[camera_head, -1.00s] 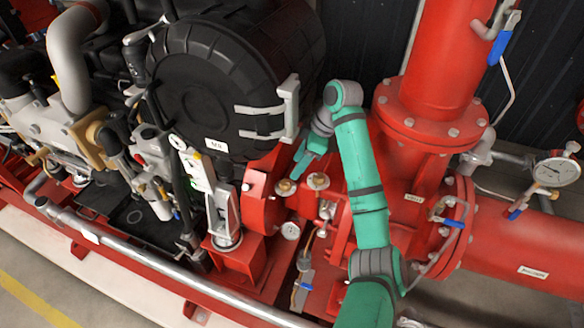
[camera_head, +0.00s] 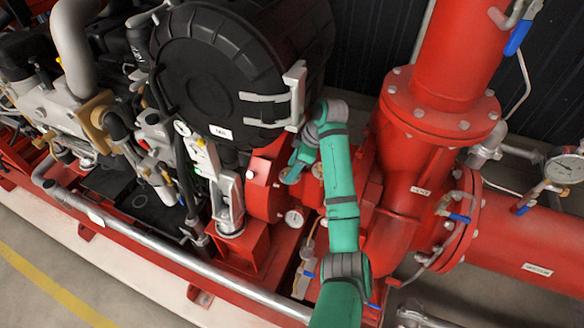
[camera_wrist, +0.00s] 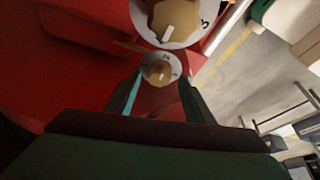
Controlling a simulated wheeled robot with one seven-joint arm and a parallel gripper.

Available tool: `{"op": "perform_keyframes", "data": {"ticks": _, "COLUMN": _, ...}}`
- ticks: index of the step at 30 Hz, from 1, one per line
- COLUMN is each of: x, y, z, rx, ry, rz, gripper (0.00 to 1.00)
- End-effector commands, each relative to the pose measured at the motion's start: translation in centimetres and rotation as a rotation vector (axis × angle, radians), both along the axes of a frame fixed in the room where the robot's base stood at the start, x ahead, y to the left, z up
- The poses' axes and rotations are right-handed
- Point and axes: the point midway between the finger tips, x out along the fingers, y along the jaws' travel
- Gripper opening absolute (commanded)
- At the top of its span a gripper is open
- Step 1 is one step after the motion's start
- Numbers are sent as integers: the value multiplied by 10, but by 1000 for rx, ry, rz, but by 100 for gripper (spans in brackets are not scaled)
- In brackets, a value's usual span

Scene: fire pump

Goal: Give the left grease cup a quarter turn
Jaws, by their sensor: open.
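The left grease cup (camera_wrist: 160,72) is a brass-coloured knob with a pale pointer bar on a white numbered disc. In the wrist view it sits between and beyond my open fingers, with no contact visible. My gripper (camera_wrist: 160,98) also shows in the head view (camera_head: 290,172), over the left cup, which it mostly hides there. The right grease cup (camera_head: 318,170) sits just right of my gripper and is partly covered by my arm. It appears to be the larger brass knob (camera_wrist: 177,18) at the top of the wrist view, cut by the edge.
A black ribbed housing (camera_head: 205,75) with a grey bracket (camera_head: 295,95) stands close behind my gripper. A small gauge (camera_head: 294,218) is below the cups. A red flanged pipe (camera_head: 440,120) rises to the right. A silver rail (camera_head: 180,258) runs along the front.

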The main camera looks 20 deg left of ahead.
Motion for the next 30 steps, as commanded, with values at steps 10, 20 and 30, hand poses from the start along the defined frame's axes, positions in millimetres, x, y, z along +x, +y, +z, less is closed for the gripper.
{"op": "perform_keyframes", "data": {"ticks": 10, "x": 0, "y": 1, "z": -3, "rx": 0, "ry": 0, "rz": 1, "gripper": 43}}
{"op": "perform_keyframes", "data": {"ticks": 20, "x": 0, "y": 1, "z": -2, "rx": 0, "ry": 0, "rz": -2, "gripper": 7}}
{"op": "perform_keyframes", "data": {"ticks": 30, "x": -2, "y": 2, "z": -2, "rx": 1, "ry": -1, "rz": -119, "gripper": 7}}
